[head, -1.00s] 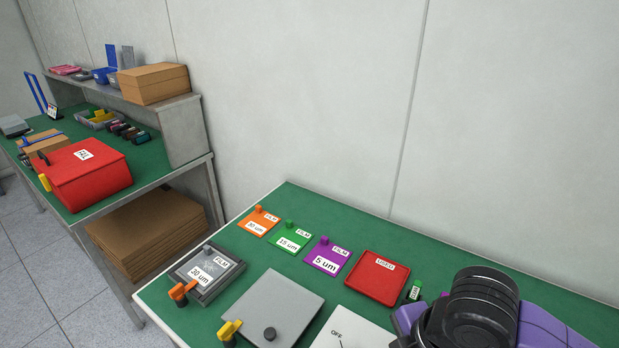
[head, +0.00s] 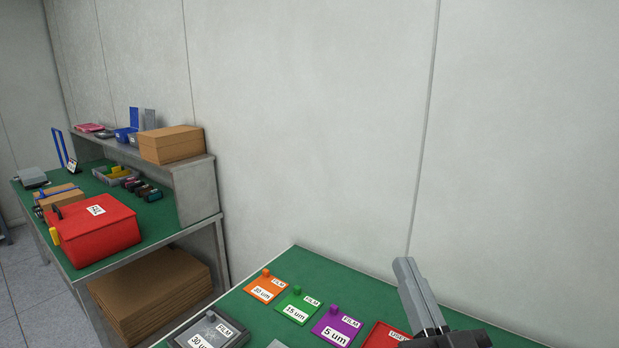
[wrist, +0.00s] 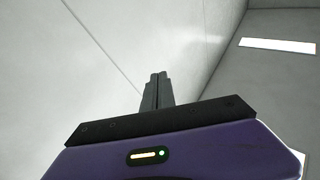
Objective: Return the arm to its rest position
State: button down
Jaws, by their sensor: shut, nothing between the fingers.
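My gripper (head: 417,291) stands at the lower right of the head view, above the right part of the near green bench (head: 320,262). Its grey fingers point upward, in front of the wall. In the wrist view my gripper (wrist: 158,78) shows its two dark fingers pressed together with nothing between them. Behind the fingers there is only pale wall. Most of my arm is out of the head view.
The near bench holds orange (head: 265,288), green (head: 297,307) and purple (head: 336,328) film plates, a grey 30 um plate (head: 205,333) and a red tray (head: 383,336) close by my gripper. A second bench with a red box (head: 95,230) stands at left.

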jog(key=s+d+f+g+h, duration=0.1)
jog(key=s+d+f+g, duration=0.2)
jog(key=s+f, duration=1)
jog(key=s+d+f+g+h+b, duration=0.1)
jog(key=s+d+f+g, duration=0.3)
jog(key=s+f, duration=0.9)
jog(key=s+h, duration=0.1)
jog(key=s, duration=0.7)
jog(key=shift+f+h, duration=0.15)
jog(key=shift+h, duration=0.15)
